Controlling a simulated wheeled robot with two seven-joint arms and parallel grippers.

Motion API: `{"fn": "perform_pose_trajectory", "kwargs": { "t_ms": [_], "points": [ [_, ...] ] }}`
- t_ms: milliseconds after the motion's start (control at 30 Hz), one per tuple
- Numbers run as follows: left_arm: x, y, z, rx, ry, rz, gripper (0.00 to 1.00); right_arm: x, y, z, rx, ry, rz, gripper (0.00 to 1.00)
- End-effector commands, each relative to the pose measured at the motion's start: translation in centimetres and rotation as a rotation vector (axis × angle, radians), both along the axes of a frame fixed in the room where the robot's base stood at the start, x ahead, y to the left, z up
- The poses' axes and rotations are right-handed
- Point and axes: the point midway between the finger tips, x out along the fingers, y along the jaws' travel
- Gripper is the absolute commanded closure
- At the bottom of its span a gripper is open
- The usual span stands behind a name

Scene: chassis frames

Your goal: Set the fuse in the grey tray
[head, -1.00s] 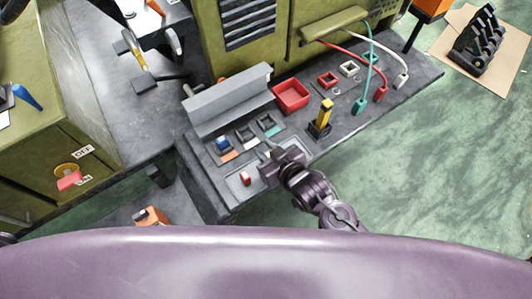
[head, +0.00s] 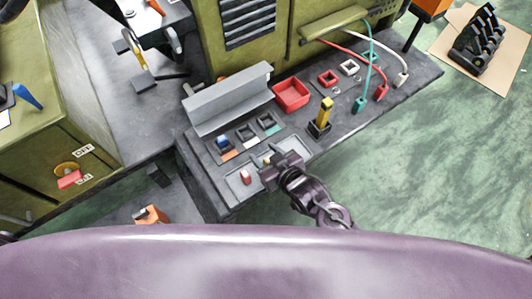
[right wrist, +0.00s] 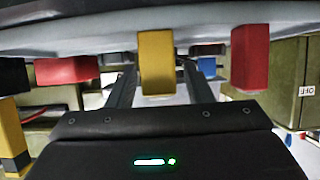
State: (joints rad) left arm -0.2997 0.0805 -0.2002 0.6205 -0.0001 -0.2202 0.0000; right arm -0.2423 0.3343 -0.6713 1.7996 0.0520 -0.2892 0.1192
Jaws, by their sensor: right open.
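A small yellow block (head: 267,161), which looks like a fuse, is by my right gripper's fingertips, mostly hidden in the head view. In the right wrist view the yellow block (right wrist: 156,62) stands between the two dark fingers, against a pale surface. My right gripper (head: 265,163) is open around it, low over the front of the bench. A shallow grey tray (head: 236,188) lies at the bench's front left corner. A small red block with a pale part (head: 246,177) stands in it, beside the gripper; it appears red in the right wrist view (right wrist: 250,56). My left gripper is out of view.
A grey angled rail (head: 228,103), a red bin (head: 291,94) and dark sockets stand behind on the bench (head: 208,196). A yellow-and-black lever (head: 320,117) is right of the gripper. Plugs on red, green and white cables lie farther right.

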Motion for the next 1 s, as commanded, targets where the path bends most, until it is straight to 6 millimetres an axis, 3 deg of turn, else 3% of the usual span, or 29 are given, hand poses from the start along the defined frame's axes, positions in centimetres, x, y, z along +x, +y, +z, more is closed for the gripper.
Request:
{"fn": "perform_pose_trajectory", "kwargs": {
  "t_ms": [133, 267, 700, 1000],
  "points": [
    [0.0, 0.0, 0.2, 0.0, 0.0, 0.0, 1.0, -0.1, 0.0, 0.5, 0.001, -0.001, 0.0, 0.53],
    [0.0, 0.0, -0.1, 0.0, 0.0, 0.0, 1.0, -1.4, -1.0, 0.9, -0.001, 0.002, 0.001, 0.53],
    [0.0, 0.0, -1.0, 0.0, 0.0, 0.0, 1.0, -7.7, -5.6, 4.7, -0.001, 0.002, 0.0, 0.53],
    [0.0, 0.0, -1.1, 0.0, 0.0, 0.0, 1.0, -8.7, -6.4, 5.5, 0.0, 0.0, 0.0, 0.53]
  ]
}}
